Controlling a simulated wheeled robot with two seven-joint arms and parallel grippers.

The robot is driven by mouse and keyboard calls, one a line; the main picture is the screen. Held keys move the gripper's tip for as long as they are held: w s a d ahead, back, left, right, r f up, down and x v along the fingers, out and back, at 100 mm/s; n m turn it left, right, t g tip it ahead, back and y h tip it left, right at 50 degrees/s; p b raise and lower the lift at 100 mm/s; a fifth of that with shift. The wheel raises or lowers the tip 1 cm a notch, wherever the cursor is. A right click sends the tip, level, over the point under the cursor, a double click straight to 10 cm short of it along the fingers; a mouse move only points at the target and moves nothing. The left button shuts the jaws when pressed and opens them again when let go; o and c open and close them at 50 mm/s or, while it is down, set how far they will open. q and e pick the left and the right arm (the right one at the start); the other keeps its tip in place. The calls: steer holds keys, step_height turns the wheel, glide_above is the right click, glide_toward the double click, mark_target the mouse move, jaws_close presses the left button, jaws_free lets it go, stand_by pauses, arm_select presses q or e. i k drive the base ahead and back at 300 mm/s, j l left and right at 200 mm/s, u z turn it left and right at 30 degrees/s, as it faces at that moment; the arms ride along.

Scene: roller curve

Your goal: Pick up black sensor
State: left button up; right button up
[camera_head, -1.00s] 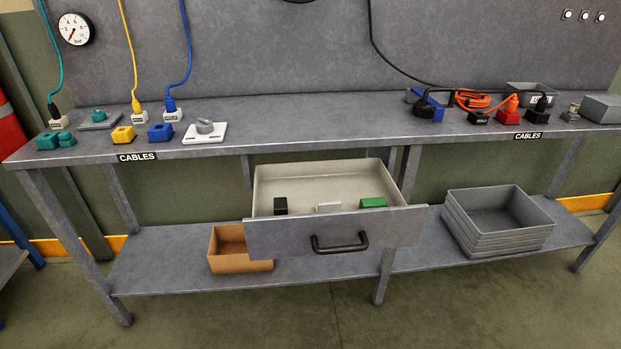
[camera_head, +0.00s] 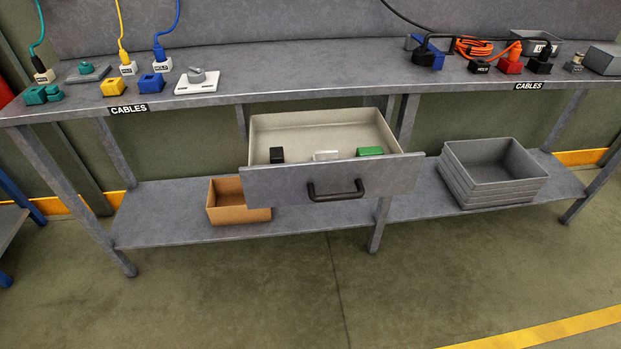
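The black sensor (camera_head: 277,155) looks like a small dark block. It sits in the left part of an open drawer (camera_head: 262,127) under the workbench, near the drawer's front panel. A white block (camera_head: 326,156) and a green block (camera_head: 370,151) lie to its right in the same drawer. The front panel hides the lower part of the blocks. Neither of my grippers is in the head view.
The drawer front with its black handle (camera_head: 335,191) juts out from the workbench (camera_head: 300,76). A brown box (camera_head: 226,208) and stacked grey trays (camera_head: 487,188) stand on the lower shelf (camera_head: 160,223). The floor in front is clear.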

mark_target(277, 153)
steer(key=i+j+z, duration=0.25)
steer(key=j+z, duration=0.15)
steer(key=j, duration=0.9)
steer(key=i+j+z, duration=0.1)
steer(key=j+z, duration=0.35)
steer(key=j, duration=0.9)
steer(key=k+j+z, duration=0.15)
steer(key=j+z, duration=0.25)
steer(key=j, duration=0.95)
